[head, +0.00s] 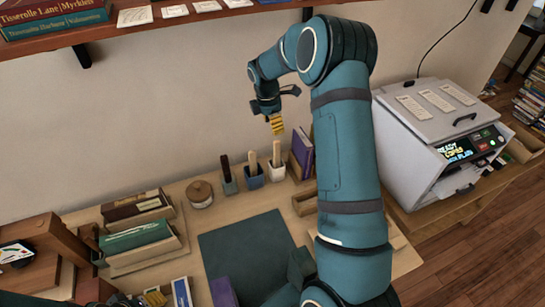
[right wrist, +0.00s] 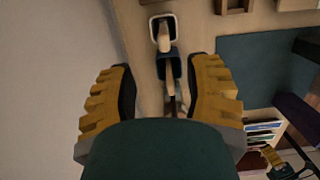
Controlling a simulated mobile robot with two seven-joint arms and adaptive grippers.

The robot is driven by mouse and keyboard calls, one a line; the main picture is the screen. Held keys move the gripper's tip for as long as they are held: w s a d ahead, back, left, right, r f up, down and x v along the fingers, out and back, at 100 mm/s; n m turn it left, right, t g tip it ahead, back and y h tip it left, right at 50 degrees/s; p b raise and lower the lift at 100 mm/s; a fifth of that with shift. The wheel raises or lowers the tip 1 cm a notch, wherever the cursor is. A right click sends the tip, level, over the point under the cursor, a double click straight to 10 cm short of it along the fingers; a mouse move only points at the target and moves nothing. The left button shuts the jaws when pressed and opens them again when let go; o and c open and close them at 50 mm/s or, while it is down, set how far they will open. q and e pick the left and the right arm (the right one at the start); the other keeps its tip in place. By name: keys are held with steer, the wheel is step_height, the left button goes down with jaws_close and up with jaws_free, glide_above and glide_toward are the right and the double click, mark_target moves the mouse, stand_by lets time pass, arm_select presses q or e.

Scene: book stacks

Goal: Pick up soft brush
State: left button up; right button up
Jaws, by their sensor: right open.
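Three small cups stand in a row at the back of the table, each with a handle upright in it. One handle is dark (head: 226,168), and two are pale wood: one in a blue cup (head: 254,182) and one in a white cup (head: 277,173). I cannot tell which is the soft brush, as the lower ends are hidden. My right gripper (head: 275,122) is open and empty, above the cups. In the right wrist view, the white cup (right wrist: 153,30) and blue cup (right wrist: 162,68) show between and beyond its fingers. My left gripper (head: 154,297) is partly visible at the bottom left.
A round lidded jar (head: 200,195) stands left of the cups, and a purple book (head: 302,152) right of them. A dark green mat (head: 252,255) lies in front. A shelf (head: 140,28) overhangs the wall. A white machine (head: 420,160) stands at right.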

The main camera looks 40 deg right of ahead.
mark_target(277, 140)
steer(key=f, duration=0.4)
steer(key=d+f, duration=0.1)
steer(key=f, duration=0.1)
steer(key=shift+s+f, duration=0.2)
steer(key=shift+f, duration=0.05)
steer(key=shift+s+d+f+b, duration=0.1)
steer(key=shift+s+f+b, duration=0.05)
steer(key=shift+f, duration=1.2)
steer(key=shift+s+d+f+b, duration=0.1)
steer(key=shift+s+f+b, duration=0.05)
steer(key=shift+f, duration=1.2)
steer(key=shift+a, duration=0.1)
jaws_close()
